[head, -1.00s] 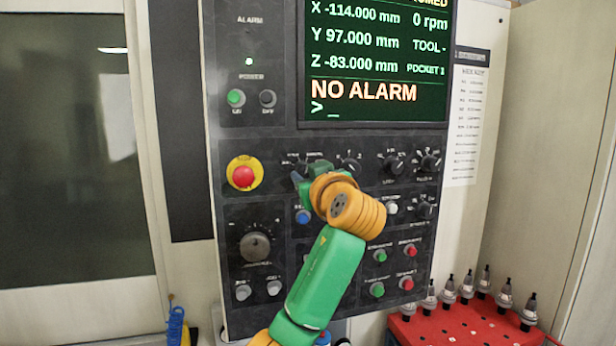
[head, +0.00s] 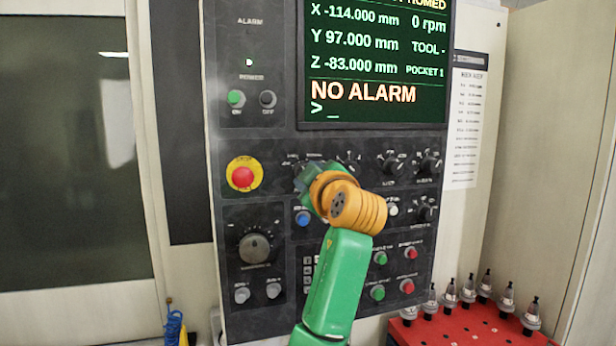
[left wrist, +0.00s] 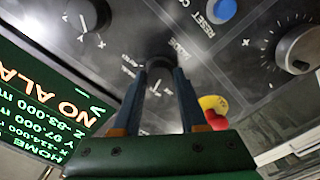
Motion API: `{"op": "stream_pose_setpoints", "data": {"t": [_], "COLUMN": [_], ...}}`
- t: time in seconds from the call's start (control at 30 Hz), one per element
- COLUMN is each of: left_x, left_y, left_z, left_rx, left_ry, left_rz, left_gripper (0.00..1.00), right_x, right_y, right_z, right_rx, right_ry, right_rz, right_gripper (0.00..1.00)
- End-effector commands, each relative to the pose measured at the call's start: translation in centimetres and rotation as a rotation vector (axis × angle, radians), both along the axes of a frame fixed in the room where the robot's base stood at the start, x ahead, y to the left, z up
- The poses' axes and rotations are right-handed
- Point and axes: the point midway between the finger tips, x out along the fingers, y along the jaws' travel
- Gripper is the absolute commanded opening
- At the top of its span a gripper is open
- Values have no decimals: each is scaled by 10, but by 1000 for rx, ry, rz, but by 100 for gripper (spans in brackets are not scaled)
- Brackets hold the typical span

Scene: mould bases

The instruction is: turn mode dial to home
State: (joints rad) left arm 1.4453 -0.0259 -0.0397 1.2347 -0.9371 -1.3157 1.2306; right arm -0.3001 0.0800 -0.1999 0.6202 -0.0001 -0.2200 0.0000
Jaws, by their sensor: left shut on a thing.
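The mode dial (left wrist: 160,62), a dark round knob beside the printed word MODE, shows in the left wrist view. My left gripper (left wrist: 160,75) has its two blue fingers on either side of this dial and is shut on it. The fingers hide part of the dial, so I cannot tell which setting it points to. In the head view my left gripper (head: 305,180) is at the control panel (head: 225,205), just right of the red stop button, and it and the wrist cover the dial. My right gripper is not in view.
A red emergency button (head: 243,176) on a yellow ring sits left of the gripper. Another black dial (head: 350,163) is close on its right, and a blue button (head: 303,217) is just below. A screen (head: 375,60) reads NO ALARM. A red rack (head: 465,325) with tool holders stands lower right.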

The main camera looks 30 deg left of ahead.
Motion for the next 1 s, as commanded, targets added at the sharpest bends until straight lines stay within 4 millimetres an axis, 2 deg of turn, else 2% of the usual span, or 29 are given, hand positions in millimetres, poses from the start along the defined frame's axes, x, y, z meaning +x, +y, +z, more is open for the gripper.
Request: {"op": "stream_pose_setpoints", "data": {"t": [0.57,0.6,0.7,1.0], "left_x": [0,0,0,-1], "left_y": [0,0,0,-2], "left_z": [1,1,1,-1], "left_rx": [-19,-19,-20,-20], "left_ry": [-27,-27,-27,-26], "left_rz": [-1,-1,-1,-1], "left_gripper": [0,50,72,72], "right_x": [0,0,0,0], "right_y": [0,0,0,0], "right_z": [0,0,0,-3], "right_rx": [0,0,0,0], "right_ry": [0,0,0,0], "right_rz": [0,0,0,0], "right_gripper": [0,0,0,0]}}
